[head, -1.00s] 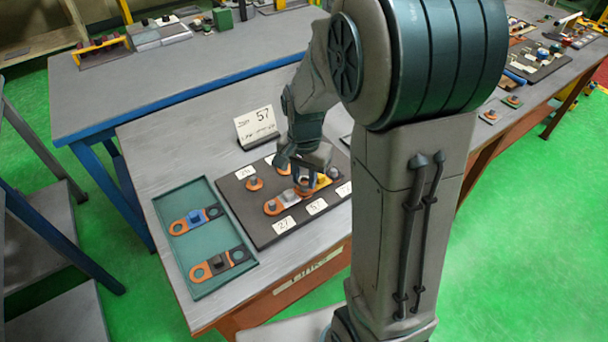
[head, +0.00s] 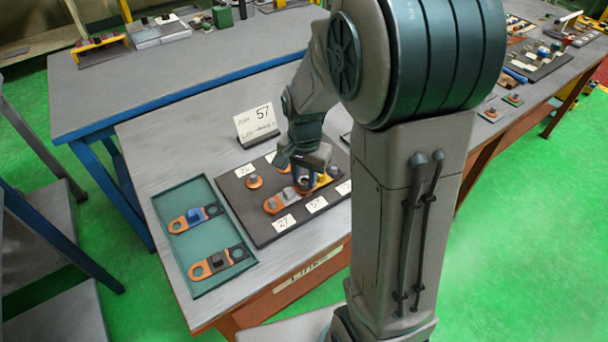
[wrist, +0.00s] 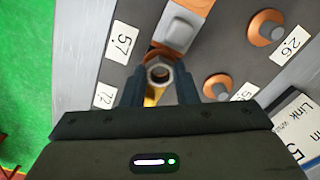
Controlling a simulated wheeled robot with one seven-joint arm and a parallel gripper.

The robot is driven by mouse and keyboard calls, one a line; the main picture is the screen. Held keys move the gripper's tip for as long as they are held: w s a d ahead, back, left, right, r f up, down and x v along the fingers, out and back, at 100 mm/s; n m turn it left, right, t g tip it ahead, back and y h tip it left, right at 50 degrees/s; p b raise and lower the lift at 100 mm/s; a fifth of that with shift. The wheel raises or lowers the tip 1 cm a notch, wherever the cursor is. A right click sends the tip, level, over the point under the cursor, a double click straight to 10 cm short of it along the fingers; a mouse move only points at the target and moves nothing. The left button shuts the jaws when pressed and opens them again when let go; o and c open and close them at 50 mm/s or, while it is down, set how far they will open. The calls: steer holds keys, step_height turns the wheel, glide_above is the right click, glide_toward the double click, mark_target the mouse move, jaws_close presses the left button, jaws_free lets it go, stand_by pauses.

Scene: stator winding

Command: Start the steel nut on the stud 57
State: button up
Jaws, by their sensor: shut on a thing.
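My gripper (wrist: 159,88) is shut on the steel nut (wrist: 160,73), a grey ring held between its two fingertips in the wrist view. The nut is over the near end of an orange link with a grey block (wrist: 180,32). A dark opening shows inside the nut; I cannot tell whether the stud is in it or just below. The 57 label (wrist: 121,43) lies to the left of that link. In the head view my gripper (head: 303,184) is low over the dark board (head: 260,228), and the nut is mostly hidden by the fingers.
Other orange terminals stand near, one beside the 26 label (wrist: 291,44) and one right of my fingers (wrist: 218,88). A card stand marked 57 (head: 256,124) is behind the board. A green tray (head: 207,285) with two links lies to the left.

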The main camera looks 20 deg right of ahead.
steer(key=shift+s+f+b, duration=0.1)
steer(key=shift+f+b, duration=0.2)
steer(key=shift+f, duration=0.1)
stand_by(1.3)
steer(key=m+p, duration=0.1)
steer(key=m, duration=0.3)
steer(key=shift+m, duration=1.2)
steer(key=o, duration=0.9)
steer(key=shift+o, duration=0.2)
steer(key=shift+p, duration=0.3)
